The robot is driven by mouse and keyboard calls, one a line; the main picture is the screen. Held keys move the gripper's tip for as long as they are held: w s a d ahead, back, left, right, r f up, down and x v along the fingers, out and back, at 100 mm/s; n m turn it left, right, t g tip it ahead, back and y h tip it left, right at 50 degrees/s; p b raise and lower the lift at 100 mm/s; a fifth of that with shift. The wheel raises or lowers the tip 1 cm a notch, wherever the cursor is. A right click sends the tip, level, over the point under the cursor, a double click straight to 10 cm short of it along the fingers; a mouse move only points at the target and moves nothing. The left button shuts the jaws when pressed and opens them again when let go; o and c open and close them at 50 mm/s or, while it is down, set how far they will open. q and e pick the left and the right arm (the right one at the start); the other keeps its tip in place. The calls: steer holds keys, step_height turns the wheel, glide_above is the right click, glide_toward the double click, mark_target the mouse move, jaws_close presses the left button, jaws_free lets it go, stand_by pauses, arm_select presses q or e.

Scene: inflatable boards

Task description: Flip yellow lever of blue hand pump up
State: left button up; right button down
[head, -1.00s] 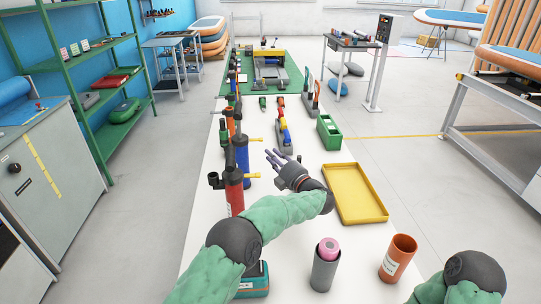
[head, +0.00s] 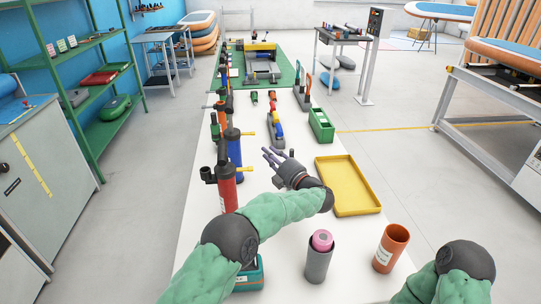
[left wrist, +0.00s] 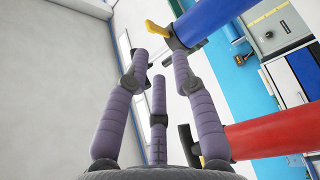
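The blue hand pump (head: 235,153) stands upright on the white table, behind the red pump. Its small yellow lever (head: 248,134) sticks out from the right side of its top; its exact tilt is hard to tell. In the left wrist view the blue barrel (left wrist: 215,18) crosses the top, with the yellow lever (left wrist: 158,29) just beyond the fingertips. My left gripper (head: 272,159) is open and empty, to the right of the pump and apart from it. It also shows in the left wrist view (left wrist: 158,68), with its purple fingers spread. My right gripper is out of view.
A red pump (head: 227,190) with its own yellow lever (head: 246,168) stands close in front of the blue one. A yellow tray (head: 375,209), grey cup (head: 318,266) and orange cup (head: 386,258) are right and near. A green box (head: 321,126) lies beyond.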

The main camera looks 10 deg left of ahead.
arm_select(q)
step_height(320, 180, up, 10)
stand_by(0.6)
